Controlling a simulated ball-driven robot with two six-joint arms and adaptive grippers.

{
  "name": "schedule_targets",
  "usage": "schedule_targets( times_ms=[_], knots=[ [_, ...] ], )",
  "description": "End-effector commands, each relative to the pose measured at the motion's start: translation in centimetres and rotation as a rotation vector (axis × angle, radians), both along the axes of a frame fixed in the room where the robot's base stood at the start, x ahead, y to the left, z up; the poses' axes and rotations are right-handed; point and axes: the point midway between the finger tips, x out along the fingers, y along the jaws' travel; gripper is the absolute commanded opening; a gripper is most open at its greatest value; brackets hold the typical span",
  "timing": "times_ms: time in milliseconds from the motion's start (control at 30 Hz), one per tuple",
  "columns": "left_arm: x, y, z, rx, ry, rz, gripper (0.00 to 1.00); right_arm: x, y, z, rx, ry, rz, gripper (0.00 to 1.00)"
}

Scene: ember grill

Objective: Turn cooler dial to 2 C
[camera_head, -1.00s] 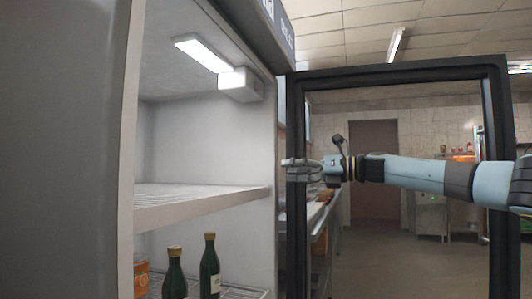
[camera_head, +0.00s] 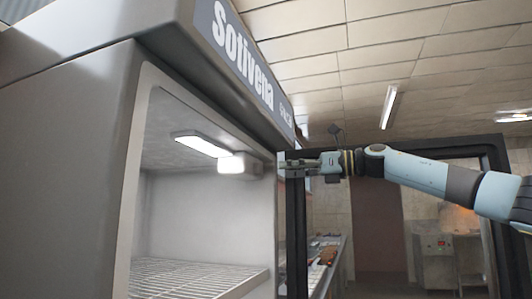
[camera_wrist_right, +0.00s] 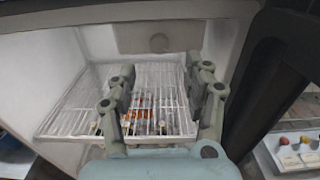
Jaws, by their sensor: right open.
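The open cooler (camera_head: 120,100) fills the left of the head view. A pale control box (camera_head: 240,164) with a lit front is under its ceiling, beside the light. My left gripper is out of view.
The open door frame (camera_head: 295,225) stands just behind my right gripper. A wire shelf (camera_head: 195,278) lies below the box. Bottles (camera_wrist_right: 140,108) show through it in the wrist view. A counter with food (camera_head: 325,258) is beyond the door.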

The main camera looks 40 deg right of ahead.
Motion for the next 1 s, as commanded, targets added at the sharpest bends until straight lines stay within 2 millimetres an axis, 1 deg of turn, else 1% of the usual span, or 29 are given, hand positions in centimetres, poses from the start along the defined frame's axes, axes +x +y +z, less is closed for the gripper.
schedule_targets(
  times_ms=[33, 100, 333, 500, 600, 900, 933, 1000],
  knots=[
    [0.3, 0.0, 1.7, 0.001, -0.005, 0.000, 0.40, 0.4, 0.4, 0.9, 0.007, -0.004, 0.004, 0.51],
    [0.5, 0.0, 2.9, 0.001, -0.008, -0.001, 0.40, 1.1, 0.8, 1.0, 0.007, -0.004, 0.004, 0.51],
    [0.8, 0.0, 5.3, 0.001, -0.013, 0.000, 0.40, 3.9, 2.3, 0.7, 0.006, -0.003, 0.003, 0.51],
    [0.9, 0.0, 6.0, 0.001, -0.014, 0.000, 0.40, 5.5, 3.0, 0.2, 0.004, 0.000, 0.001, 0.51],
    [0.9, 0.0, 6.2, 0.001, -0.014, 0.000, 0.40, 6.0, 3.2, 0.1, 0.003, 0.001, 0.000, 0.51],
    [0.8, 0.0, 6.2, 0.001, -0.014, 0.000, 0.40, 6.2, 3.3, -0.1, 0.001, 0.003, -0.001, 0.51],
    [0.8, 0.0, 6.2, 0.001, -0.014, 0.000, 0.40, 6.2, 3.3, -0.1, 0.001, 0.003, -0.001, 0.48],
    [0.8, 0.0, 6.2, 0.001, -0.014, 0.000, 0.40, 6.2, 3.3, 0.0, 0.001, 0.003, -0.001, 0.39]
  ],
)
